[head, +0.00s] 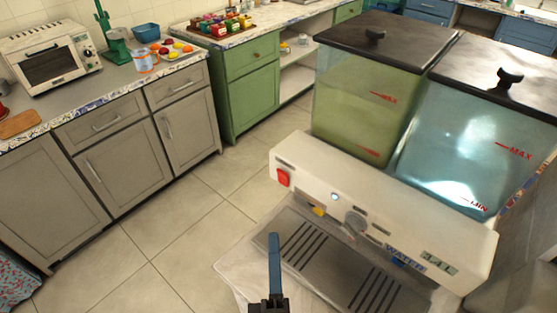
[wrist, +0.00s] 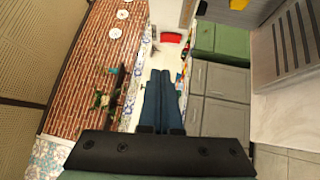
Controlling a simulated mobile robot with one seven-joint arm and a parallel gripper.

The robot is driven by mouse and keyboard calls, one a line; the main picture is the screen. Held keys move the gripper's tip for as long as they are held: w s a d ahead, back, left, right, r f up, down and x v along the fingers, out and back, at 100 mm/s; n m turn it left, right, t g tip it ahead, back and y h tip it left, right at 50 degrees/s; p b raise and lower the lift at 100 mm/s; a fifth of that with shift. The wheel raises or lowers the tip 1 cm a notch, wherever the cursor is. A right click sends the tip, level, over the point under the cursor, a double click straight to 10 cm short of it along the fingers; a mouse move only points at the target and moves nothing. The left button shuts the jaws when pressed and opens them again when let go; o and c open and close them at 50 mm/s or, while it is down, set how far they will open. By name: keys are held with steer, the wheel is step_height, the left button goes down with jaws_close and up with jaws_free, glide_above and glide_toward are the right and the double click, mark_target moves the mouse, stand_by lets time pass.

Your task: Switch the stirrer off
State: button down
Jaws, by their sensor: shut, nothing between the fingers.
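A white two-tank drink dispenser (head: 430,215) stands at the right in the head view. A red switch (head: 283,177) sits at the left end of its front panel. A small light (head: 334,197) is lit to its right, and a grey round knob (head: 355,222) is beside that. No label naming the stirrer is readable. My gripper (head: 274,236) is shut and empty, in front of the panel and below the red switch in the picture, apart from it. The wrist view shows its blue fingers (wrist: 160,73) together. A small red patch (wrist: 172,38) lies beyond the fingertips; I cannot tell what it is.
A slotted drip tray (head: 345,265) lies below the panel, with a yellow tap (head: 318,210) above it. The green tank (head: 365,110) and blue tank (head: 470,145) stand behind the panel. Grey cabinets (head: 125,160) line the left, with free tiled floor (head: 200,220) between.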

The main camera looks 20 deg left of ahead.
steer(key=shift+s+a+f+n+g+p, duration=0.3)
steer(key=shift+s+a+n, duration=0.1)
steer(key=shift+s, duration=0.1)
steer(key=shift+r+y, duration=0.1)
steer(key=shift+y, duration=0.3)
steer(key=p, duration=0.3)
glide_toward(283, 178)
steer(key=w+a+r, duration=0.1)
steer(key=w+a, duration=0.3)
steer(key=w, duration=0.1)
steer(key=shift+w+a+r, duration=0.1)
steer(key=shift+w, duration=0.2)
